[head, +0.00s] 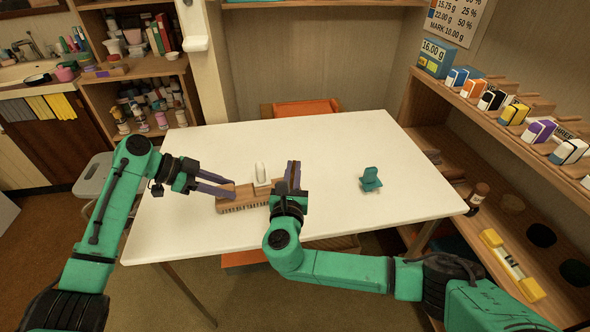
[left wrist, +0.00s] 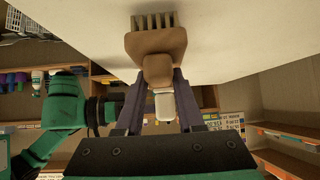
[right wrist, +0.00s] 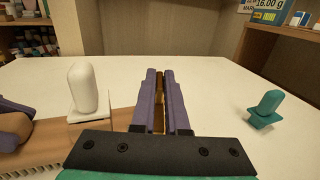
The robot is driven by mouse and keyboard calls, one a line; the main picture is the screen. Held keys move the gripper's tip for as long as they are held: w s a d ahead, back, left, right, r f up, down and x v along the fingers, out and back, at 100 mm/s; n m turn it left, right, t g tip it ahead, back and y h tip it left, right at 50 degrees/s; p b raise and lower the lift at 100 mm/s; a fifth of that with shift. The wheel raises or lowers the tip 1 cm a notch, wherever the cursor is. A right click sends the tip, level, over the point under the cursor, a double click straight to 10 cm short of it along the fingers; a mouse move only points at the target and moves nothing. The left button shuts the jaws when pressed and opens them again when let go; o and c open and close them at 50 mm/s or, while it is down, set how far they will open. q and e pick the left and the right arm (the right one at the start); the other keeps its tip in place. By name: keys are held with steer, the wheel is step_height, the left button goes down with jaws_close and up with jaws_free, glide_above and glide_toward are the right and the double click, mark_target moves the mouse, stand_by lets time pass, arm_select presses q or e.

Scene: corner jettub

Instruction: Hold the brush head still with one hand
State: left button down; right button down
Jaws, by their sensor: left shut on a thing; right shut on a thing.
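The wooden brush head (head: 238,205) lies on the white table with its bristles along the near side. My left gripper (head: 226,187) is shut on its left end; the left wrist view shows the fingers on both sides of a rounded wooden neck (left wrist: 157,70) below the bristled block. My right gripper (head: 293,175) stands at the brush's right end. In the right wrist view its fingers are shut on a thin brown piece (right wrist: 159,103); whether this is part of the brush is unclear. A white rounded peg on a square base (head: 262,175) stands upright at the brush's far side.
A teal peg-like piece (head: 370,180) stands on the table (head: 410,200) to the right. A shelf with small boxes (head: 515,125) runs along the right. An orange chair (head: 305,108) is behind the table.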

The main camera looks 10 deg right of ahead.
steer(key=m+g+h, duration=0.1)
steer(key=h, duration=0.1)
steer(key=m+g+h, duration=0.1)
steer(key=m+h, duration=0.1)
steer(key=m+g+h, duration=0.1)
steer(key=h, duration=0.1)
steer(key=shift+w+a+m, duration=0.15)
steer(key=shift+a+m, duration=0.15)
steer(key=shift+a, duration=0.05)
steer(key=shift+w+a+m+g+h, duration=0.1)
steer(key=shift+w+m+g+h, duration=0.1)
steer(key=shift+m+g+h, duration=1.6)
steer(key=shift+g+h, duration=0.4)
